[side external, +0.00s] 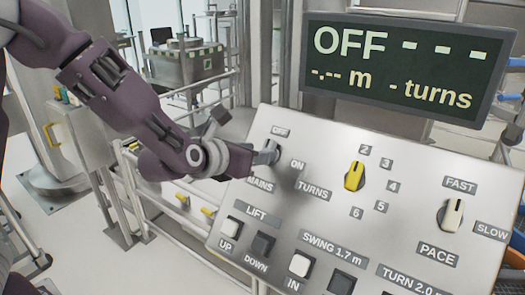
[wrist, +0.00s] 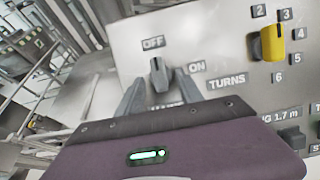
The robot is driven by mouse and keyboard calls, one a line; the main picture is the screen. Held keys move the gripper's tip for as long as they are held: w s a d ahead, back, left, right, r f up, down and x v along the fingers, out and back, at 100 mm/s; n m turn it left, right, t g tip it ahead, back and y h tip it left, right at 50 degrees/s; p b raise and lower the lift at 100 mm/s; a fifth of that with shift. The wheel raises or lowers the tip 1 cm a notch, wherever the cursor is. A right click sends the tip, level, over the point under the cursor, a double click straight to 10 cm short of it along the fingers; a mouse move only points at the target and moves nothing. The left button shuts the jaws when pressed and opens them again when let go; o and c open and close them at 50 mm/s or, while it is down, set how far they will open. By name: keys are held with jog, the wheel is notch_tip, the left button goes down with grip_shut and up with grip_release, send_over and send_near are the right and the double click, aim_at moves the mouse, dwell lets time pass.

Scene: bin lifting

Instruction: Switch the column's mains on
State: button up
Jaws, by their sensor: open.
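The mains switch (wrist: 158,77) is a grey knob on the sloped panel, between the OFF and ON labels. In the wrist view its pointer points up toward OFF. My gripper (wrist: 161,92) is open, with one finger on each side of the knob; I cannot tell whether they touch it. The display (side external: 408,68) reads OFF, with dashes for metres and turns.
The panel (side external: 400,221) also carries a yellow TURNS selector (side external: 354,177), a white PACE knob (side external: 450,215), and LIFT buttons UP (side external: 232,228) and DOWN (side external: 262,245). A white SWING IN button (side external: 300,264) is lower down. Metal railings stand left of the panel.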

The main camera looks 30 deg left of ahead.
jog(key=x, duration=0.3)
jog(key=shift+w+a+f, duration=0.1)
grip_shut()
jog(key=shift+m, duration=0.3)
jog(key=m+h, duration=0.1)
jog(key=m, duration=0.4)
jog(key=shift+g+h, duration=0.3)
jog(key=shift+h, duration=0.1)
jog(key=m+h, duration=0.1)
jog(key=m, duration=0.4)
jog(key=shift+g, duration=0.4)
jog(key=m+g+h, duration=0.1)
jog(key=m, duration=0.4)
jog(key=shift+m+g, duration=0.7)
jog(key=shift+m, duration=1.2)
